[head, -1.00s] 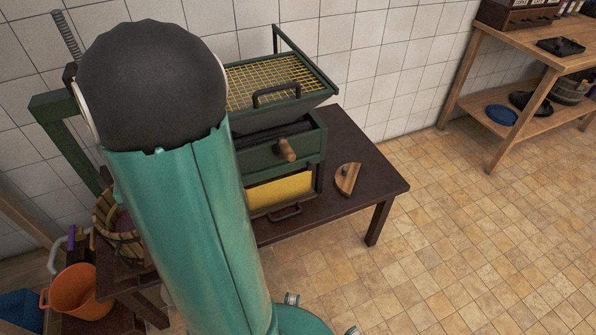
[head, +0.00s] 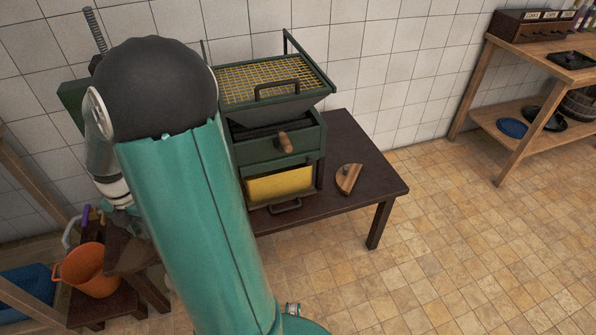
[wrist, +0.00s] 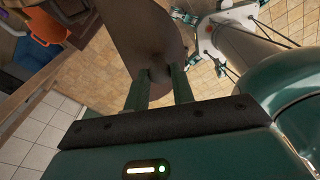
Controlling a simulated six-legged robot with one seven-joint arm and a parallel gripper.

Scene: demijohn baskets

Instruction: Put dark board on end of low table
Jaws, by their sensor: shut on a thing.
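In the wrist view my gripper (wrist: 160,75) is shut on the dark board (wrist: 152,35), a brown plate with a rounded edge, held in the air over the tiled floor. In the head view the board (head: 128,256) shows below my gripper (head: 122,222), just right of an orange bucket. The fingertips are too small to tell apart there. A low dark table (head: 98,322) under the bucket shows at the lower left, partly hidden. A taller dark table (head: 355,205) carries a green mill.
The orange bucket (head: 92,270) and a blue crate (head: 28,290) crowd the left side. The green mill (head: 275,130) and a half-round wooden piece (head: 348,178) stand on the taller table. A wooden shelf (head: 520,140) is at the right. The floor between is clear.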

